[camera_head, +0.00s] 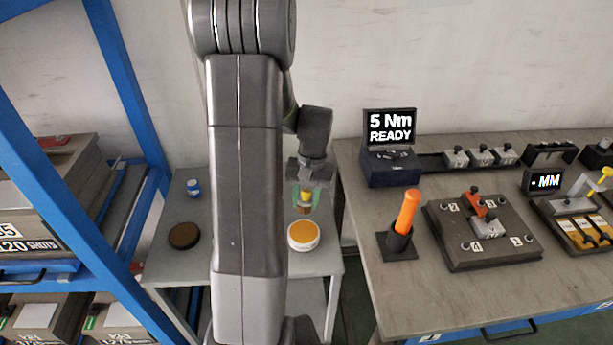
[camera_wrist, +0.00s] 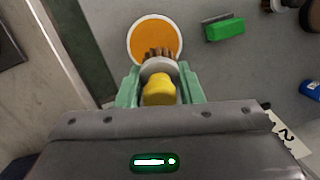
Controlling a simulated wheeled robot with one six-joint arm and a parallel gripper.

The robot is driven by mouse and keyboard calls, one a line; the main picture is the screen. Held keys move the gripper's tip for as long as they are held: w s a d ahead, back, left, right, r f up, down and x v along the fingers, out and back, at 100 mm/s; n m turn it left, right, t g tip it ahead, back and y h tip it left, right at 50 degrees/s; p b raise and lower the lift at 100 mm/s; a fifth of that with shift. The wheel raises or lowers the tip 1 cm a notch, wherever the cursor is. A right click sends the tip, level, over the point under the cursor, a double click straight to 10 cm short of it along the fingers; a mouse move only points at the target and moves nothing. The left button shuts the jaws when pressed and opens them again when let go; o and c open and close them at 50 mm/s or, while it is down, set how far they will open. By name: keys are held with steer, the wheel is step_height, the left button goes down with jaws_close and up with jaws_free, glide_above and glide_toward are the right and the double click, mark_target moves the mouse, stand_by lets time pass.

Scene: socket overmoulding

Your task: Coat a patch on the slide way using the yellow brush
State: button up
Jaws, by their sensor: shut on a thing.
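My gripper (camera_head: 308,194) is shut on the yellow brush (camera_wrist: 159,90), its green fingers on either side of it. The brush's brown bristles (camera_wrist: 157,54) point away from the wrist. In the wrist view they overlap the near edge of a round white tin of orange-yellow paste (camera_wrist: 154,30). In the head view the tin (camera_head: 303,236) stands on the small grey table below the brush, and the bristles appear above it. I cannot tell for sure which surface is the slide way; a dark rail with grey blocks (camera_head: 482,157) runs along the back of the right bench.
The small table also bears a blue jar (camera_head: 194,187) and a dark brown disc (camera_head: 184,236). A green block-like tool (camera_wrist: 225,27) lies near the tin. The right bench holds a "5 Nm READY" display (camera_head: 391,125), an orange-handled tool (camera_head: 407,213) and a fixture plate (camera_head: 465,252).

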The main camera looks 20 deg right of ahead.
steer(key=shift+s+a, duration=0.25)
steer(key=shift+s, duration=0.25)
steer(key=b, duration=0.5)
glide_above(303, 231)
steer(key=shift+w+d+f, duration=0.1)
steer(key=shift+d+f, duration=0.05)
steer(key=shift+f, duration=0.85)
steer(key=shift+w+d+f, duration=0.1)
steer(key=shift+w+f, duration=0.05)
steer(key=shift+f, duration=0.8)
steer(key=shift+w+d+f, duration=0.1)
steer(key=shift+d+f, duration=0.05)
steer(key=shift+f, duration=0.85)
steer(key=shift+f, duration=0.7)
steer(key=shift+r, duration=0.1)
steer(key=shift+s+a+p+v, duration=0.2)
steer(key=shift+p+v, duration=0.65)
steer(key=shift+v, duration=0.3)
steer(key=shift+s+a+p+v, duration=0.1)
steer(key=shift+a+p+v, duration=0.1)
steer(key=shift+p+v, duration=0.8)
steer(key=shift+s+a+p+v, duration=0.1)
steer(key=shift+a+p+v, duration=0.1)
steer(key=shift+p+v, duration=0.8)
steer(key=shift+r+b, duration=0.35)
